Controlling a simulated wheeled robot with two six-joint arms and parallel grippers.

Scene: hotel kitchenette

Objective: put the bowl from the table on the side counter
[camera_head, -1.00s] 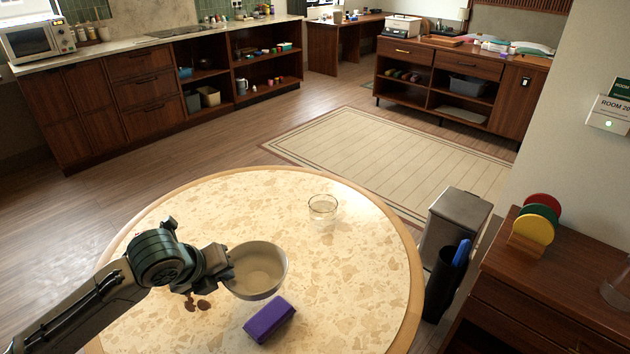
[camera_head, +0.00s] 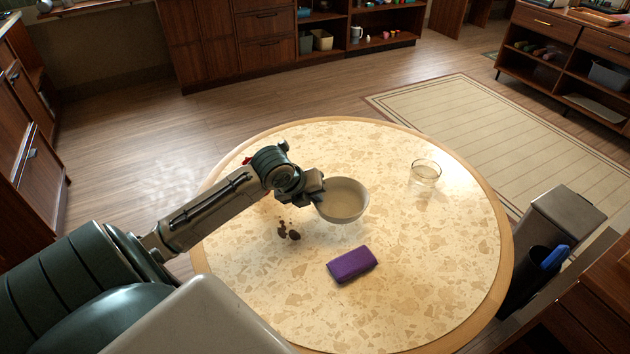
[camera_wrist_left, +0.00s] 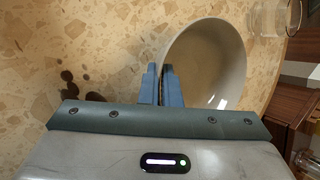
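The pale grey bowl (camera_head: 343,201) is at the round table (camera_head: 420,290), left of the glass. My left gripper (camera_head: 318,196) is at the bowl's left rim, with its fingers close together on the bowl wall. In the left wrist view, the blue fingers (camera_wrist_left: 160,84) straddle the rim of the bowl (camera_wrist_left: 212,62), which looks empty. I cannot tell whether the bowl touches the table or hangs just above it. My right gripper is not in view. Which surface is the side counter is not clear from the frames.
A clear glass (camera_head: 425,173) and a purple case (camera_head: 352,264) are on the table, beside dark brown spots (camera_head: 288,232). A bin (camera_head: 548,235) stands right of the table. Wooden cabinets (camera_head: 240,40) line the back. Floor is open to the left.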

